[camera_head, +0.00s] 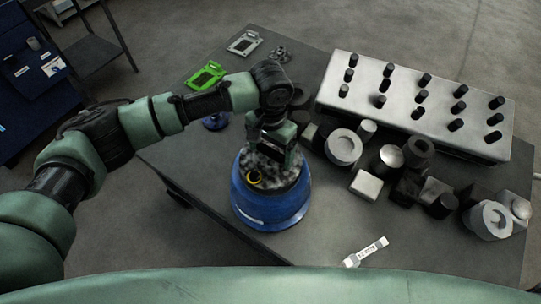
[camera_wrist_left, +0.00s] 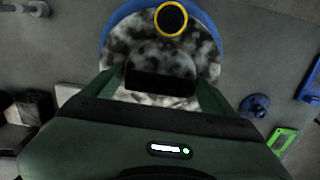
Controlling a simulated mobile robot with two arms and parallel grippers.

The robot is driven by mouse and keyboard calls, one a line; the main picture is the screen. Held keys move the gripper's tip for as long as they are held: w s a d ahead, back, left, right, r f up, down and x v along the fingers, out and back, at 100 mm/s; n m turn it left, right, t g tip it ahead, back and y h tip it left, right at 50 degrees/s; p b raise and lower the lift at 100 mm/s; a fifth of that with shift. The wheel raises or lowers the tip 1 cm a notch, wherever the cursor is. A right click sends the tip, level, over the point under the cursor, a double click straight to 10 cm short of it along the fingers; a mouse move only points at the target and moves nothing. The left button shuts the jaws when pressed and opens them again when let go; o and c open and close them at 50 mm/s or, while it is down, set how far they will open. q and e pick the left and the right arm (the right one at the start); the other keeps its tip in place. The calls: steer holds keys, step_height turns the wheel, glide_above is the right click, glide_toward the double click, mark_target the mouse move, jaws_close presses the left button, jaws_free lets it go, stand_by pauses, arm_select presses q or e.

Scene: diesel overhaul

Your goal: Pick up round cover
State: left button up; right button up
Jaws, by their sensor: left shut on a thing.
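A round piece with a mottled grey-and-black top (camera_head: 272,178), which looks like the round cover, sits on a blue round body (camera_head: 270,207) on the table. A yellow-ringed dark hole (camera_head: 253,177) is near its edge. In the left wrist view, the mottled top (camera_wrist_left: 125,50) and the yellow ring (camera_wrist_left: 171,19) show ahead of the fingers. My left gripper (camera_head: 272,147) points down over the mottled top. In the left wrist view, my left gripper (camera_wrist_left: 162,85) is shut on a dark block-like part at the middle of the top. The fingertips are partly hidden. My right gripper is not in view.
A light block with several black pegs (camera_head: 420,100) stands at the back right. Several grey and black metal parts (camera_head: 385,175) crowd the table right of the blue body. Green (camera_head: 206,75) and grey (camera_head: 244,42) frames lie at the far left. A white label strip (camera_head: 366,252) lies in front.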

mark_target(271, 150)
arm_select(q)
step_height(271, 150, up, 19)
steer(key=shift+r, duration=0.15)
stand_by(0.7)
step_height(271, 150, up, 3)
steer(key=p, duration=0.4)
steer(key=shift+p, duration=0.4)
